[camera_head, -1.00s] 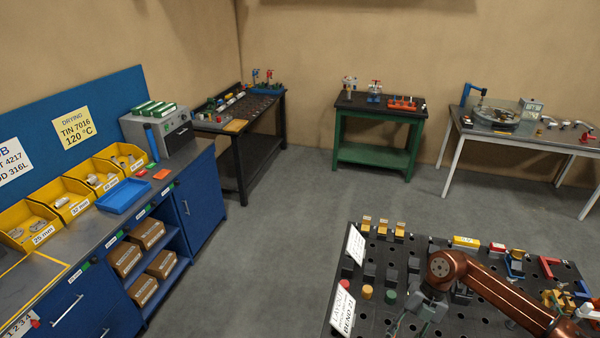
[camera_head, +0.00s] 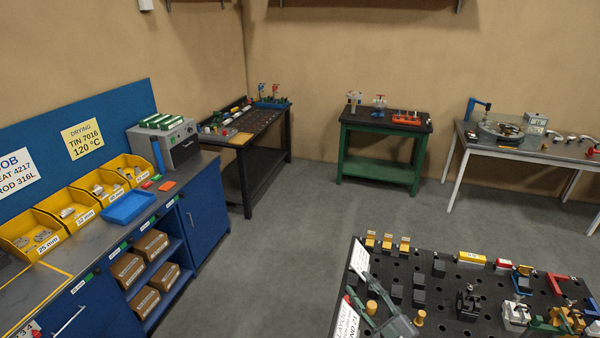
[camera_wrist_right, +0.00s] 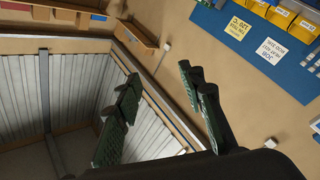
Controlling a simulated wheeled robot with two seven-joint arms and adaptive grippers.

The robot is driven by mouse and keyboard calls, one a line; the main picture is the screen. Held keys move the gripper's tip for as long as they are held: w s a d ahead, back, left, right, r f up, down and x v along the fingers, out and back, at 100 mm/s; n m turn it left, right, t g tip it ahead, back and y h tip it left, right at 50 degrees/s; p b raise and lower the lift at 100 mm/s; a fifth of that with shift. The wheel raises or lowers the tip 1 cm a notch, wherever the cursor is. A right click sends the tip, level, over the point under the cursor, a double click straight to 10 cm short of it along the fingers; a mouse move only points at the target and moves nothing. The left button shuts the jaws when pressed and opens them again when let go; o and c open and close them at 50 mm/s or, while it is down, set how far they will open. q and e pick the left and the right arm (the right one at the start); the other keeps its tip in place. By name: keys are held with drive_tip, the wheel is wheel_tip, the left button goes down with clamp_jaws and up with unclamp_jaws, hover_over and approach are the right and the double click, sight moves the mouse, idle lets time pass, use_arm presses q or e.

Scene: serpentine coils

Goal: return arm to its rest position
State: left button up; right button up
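My right gripper (camera_head: 384,312) shows at the bottom of the head view, in front of the near left part of the black perforated table (camera_head: 444,298). In the right wrist view its two green-padded fingers (camera_wrist_right: 160,105) stand apart with nothing between them. Beyond them that view shows the wall, a white ribbed panel and the blue board. The rest of my right arm is out of the head view. My left gripper is in neither view.
The perforated table carries yellow blocks (camera_head: 387,242), dark blocks and several fixtures. A blue workbench (camera_head: 203,212) with yellow bins (camera_head: 72,210) stands at left. A black table (camera_head: 243,160), a green table (camera_head: 379,172) and a white-legged table (camera_head: 460,170) stand behind. The grey floor between is clear.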

drive_tip(key=s+d+f+m+g+h, duration=0.2)
drive_tip(key=s+d+f+m+h, duration=0.25)
drive_tip(key=d+f, duration=0.4)
drive_tip(key=s+d+f+m+g+h, duration=0.2)
drive_tip(key=s+d+f+m+h, duration=0.1)
drive_tip(key=d+f+m+h, duration=0.45)
drive_tip(key=s+d+f+m+g+y, duration=0.1)
drive_tip(key=s+f+g, duration=0.4)
drive_tip(key=s+f, duration=0.5)
drive_tip(key=s+d+f+g+y, duration=0.1)
drive_tip(key=s+f+g, duration=0.45)
drive_tip(key=s, duration=0.85)
wheel_tip(320, 180, down, 41)
drive_tip(key=s+a+b, duration=0.1)
drive_tip(key=s+b, duration=0.1)
drive_tip(key=b, duration=0.7)
drive_tip(key=s+f+g+b, duration=0.2)
drive_tip(key=s+f+b, duration=0.5)
drive_tip(key=s+f, duration=1.2)
wheel_tip(320, 180, down, 4)
drive_tip(key=shift+r+n+y, duration=0.1)
drive_tip(key=shift+n+y, duration=0.2)
drive_tip(key=shift+n, duration=0.1)
